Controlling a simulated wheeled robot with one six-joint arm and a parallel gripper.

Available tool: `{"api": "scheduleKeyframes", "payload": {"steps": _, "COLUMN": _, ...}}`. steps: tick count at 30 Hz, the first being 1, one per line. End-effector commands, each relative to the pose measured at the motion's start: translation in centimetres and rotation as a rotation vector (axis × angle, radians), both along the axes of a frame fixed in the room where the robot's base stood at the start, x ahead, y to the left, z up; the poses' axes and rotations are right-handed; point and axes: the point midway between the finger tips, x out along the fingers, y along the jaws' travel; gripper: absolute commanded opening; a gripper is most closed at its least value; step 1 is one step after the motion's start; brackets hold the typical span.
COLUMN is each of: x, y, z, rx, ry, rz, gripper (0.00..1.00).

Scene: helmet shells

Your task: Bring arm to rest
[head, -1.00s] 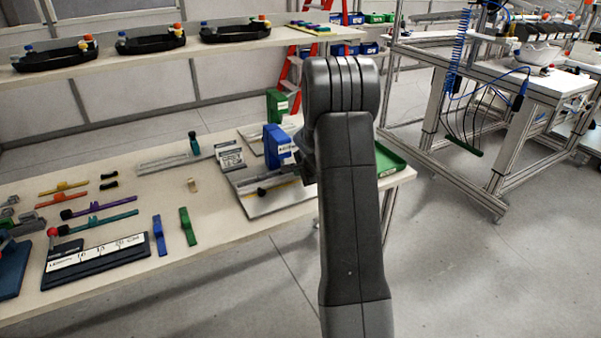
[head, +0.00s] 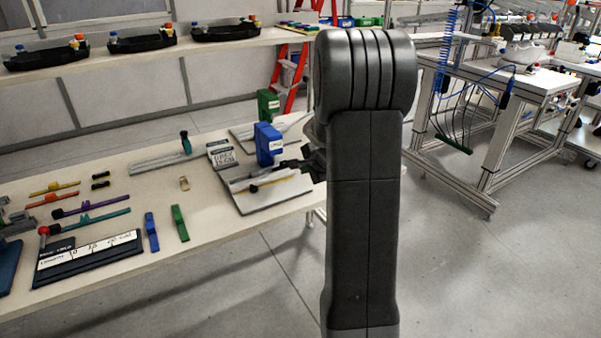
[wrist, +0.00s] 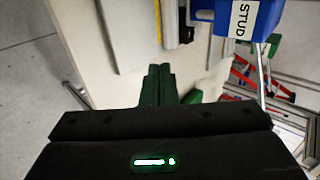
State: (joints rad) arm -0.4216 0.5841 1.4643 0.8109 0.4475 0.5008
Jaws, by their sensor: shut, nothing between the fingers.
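My arm (head: 362,190) stands upright in the head view and hides part of the table behind it. My gripper (head: 284,164) shows dark to the left of the arm, beside the blue block (head: 267,142) over the grey plate (head: 250,205); whether it touches anything there is unclear. In the wrist view the two dark green fingers of my gripper (wrist: 158,72) are together and empty, pointing over the pale tabletop (wrist: 108,75). The blue block, labelled STUD, is at the upper right there (wrist: 237,12).
The table (head: 205,222) holds a black scale board (head: 88,258), green (head: 180,222) and blue (head: 151,232) bars and several tools. A shelf with black trays (head: 142,40) stands behind. A metal frame bench (head: 490,150) is at right, with open floor (head: 445,270) before it.

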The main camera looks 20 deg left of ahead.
Motion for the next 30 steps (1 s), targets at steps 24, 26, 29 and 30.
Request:
{"api": "scheduleKeyframes", "payload": {"steps": 24, "x": 0.1, "y": 0.2, "z": -0.3, "rx": -0.001, "ry": 0.002, "rz": 0.001, "gripper": 0.0}}
{"api": "scheduleKeyframes", "payload": {"steps": 26, "x": 0.6, "y": 0.7, "z": -0.9, "rx": -0.002, "ry": 0.001, "rz": 0.001, "gripper": 0.0}}
{"api": "scheduleKeyframes", "payload": {"steps": 29, "x": 1.4, "y": 1.6, "z": -2.1, "rx": -0.001, "ry": 0.002, "rz": 0.0, "gripper": 0.0}}
{"api": "scheduleKeyframes", "payload": {"steps": 30, "x": 1.7, "y": 2.0, "z": -2.5, "rx": -0.001, "ry": 0.002, "rz": 0.0, "gripper": 0.0}}
